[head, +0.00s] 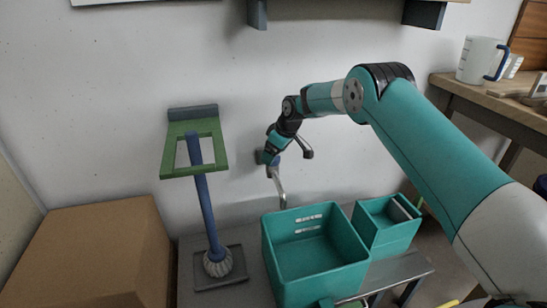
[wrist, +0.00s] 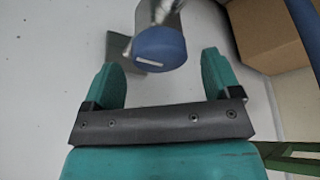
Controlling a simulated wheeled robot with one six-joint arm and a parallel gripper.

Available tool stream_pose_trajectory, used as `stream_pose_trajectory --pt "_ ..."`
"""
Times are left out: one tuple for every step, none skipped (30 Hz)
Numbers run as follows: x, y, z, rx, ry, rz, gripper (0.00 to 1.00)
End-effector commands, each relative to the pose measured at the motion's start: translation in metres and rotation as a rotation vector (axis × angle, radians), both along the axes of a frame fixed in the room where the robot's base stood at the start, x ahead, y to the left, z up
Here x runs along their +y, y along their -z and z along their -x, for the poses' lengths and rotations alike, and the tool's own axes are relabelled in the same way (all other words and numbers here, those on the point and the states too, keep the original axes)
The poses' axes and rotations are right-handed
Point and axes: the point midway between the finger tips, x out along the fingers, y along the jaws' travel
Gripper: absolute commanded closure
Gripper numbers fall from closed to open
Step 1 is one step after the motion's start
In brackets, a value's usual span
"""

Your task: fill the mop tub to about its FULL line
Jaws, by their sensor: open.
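The teal tub (head: 283,262) stands below the tap, with white marks on its inner back wall; its water level cannot be made out. The bent metal spout (head: 280,188) hangs from the wall above the tub's back edge, and no stream shows. My gripper (head: 268,157) is up at the tap near the wall. In the wrist view my gripper (wrist: 160,62) is open, its two teal fingers on either side of a round blue tap knob (wrist: 160,47) with a white stripe. The knob sits near the fingertips, with gaps on both sides.
A smaller teal bin (head: 388,236) stands right of the tub. A brush (head: 205,205) with a blue handle stands through a green bracket (head: 180,160) at left. A cardboard box (head: 95,255) fills the lower left. A shelf at right holds a white mug (head: 478,60).

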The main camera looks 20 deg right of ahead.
Motion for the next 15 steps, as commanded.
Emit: stream_pose_trajectory --pt "0.002 0.0067 -0.0017 0.0 -0.001 0.0 0.17" --pt "0.0028 0.009 -0.0023 0.0 -0.001 0.0 0.17" --pt "0.0036 0.0114 -0.0032 0.0 -0.001 0.0 0.17" --pt "0.0042 0.013 -0.0038 0.0 -0.001 0.0 0.17" --pt "0.0045 0.0142 -0.0041 0.0 -0.001 0.0 0.17" --pt "0.0049 0.0154 -0.0044 0.0 -0.001 0.0 0.17" --pt "0.005 0.0158 -0.0046 0.0 -0.001 0.0 0.17" --pt "0.0051 0.0161 -0.0046 0.0 -0.001 0.0 0.17" --pt "0.0052 0.0161 -0.0047 0.0 -0.001 0.0 0.17" --pt "0.0051 0.0161 -0.0048 0.0 0.0 0.0 0.17" --pt "0.0051 0.0161 -0.0048 0.0 0.0 0.0 0.17" --pt "0.005 0.016 -0.0047 0.0 0.0 0.0 0.17" --pt "0.005 0.016 -0.0047 0.0 0.0 0.0 0.17" --pt "0.005 0.0159 -0.0047 0.0 0.0 0.0 0.17" --pt "0.0049 0.0159 -0.0046 0.0 0.0 0.0 0.21"
